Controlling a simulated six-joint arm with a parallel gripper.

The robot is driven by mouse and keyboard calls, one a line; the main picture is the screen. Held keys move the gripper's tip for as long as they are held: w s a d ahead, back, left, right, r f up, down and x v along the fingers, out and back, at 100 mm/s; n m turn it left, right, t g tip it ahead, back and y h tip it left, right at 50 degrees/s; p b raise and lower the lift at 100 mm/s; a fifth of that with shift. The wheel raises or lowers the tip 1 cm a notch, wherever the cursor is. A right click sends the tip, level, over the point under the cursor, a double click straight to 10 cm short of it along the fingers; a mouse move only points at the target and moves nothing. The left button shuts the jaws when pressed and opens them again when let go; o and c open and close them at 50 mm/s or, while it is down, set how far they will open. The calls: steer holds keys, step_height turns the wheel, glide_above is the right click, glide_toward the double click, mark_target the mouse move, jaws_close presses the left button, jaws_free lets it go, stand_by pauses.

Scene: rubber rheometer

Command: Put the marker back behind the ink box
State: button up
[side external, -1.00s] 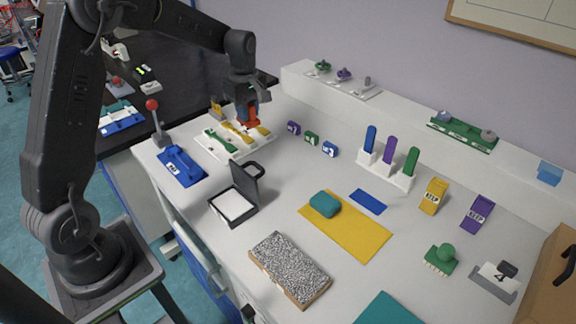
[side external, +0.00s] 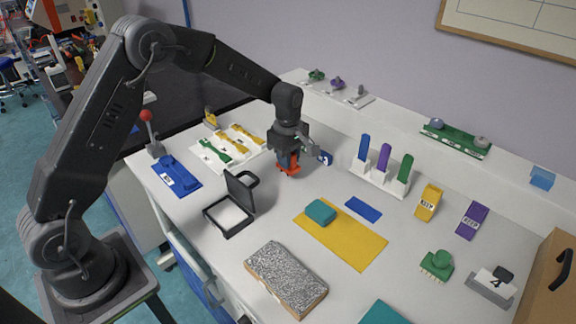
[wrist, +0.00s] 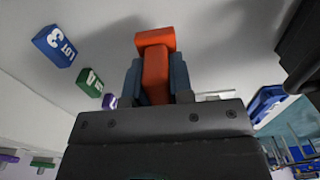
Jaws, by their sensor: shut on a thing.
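My gripper (side external: 288,158) is shut on an orange-red T-shaped piece (side external: 289,169), held low over the white bench near the blue lot block. In the wrist view the piece (wrist: 155,68) sits between blue-grey finger pads. No label shows on it, so I cannot tell by looks whether it is the marker. The black ink box (side external: 230,216) stands with its lid up and a white pad inside, in front and to the left of my gripper. The bench behind its raised lid looks clear of loose objects.
A blue lot block (side external: 325,158) is close to my gripper; green (wrist: 89,82) and purple lot blocks stand beyond it. A white tray (side external: 204,158) with green and yellow pieces is to the left. A yellow mat (side external: 350,250) and white rack (side external: 397,188) are to the right.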

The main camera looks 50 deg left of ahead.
steer(key=shift+f, duration=1.35)
steer(key=shift+f, duration=0.1)
steer(key=o, duration=0.8)
steer(key=shift+c, duration=0.2)
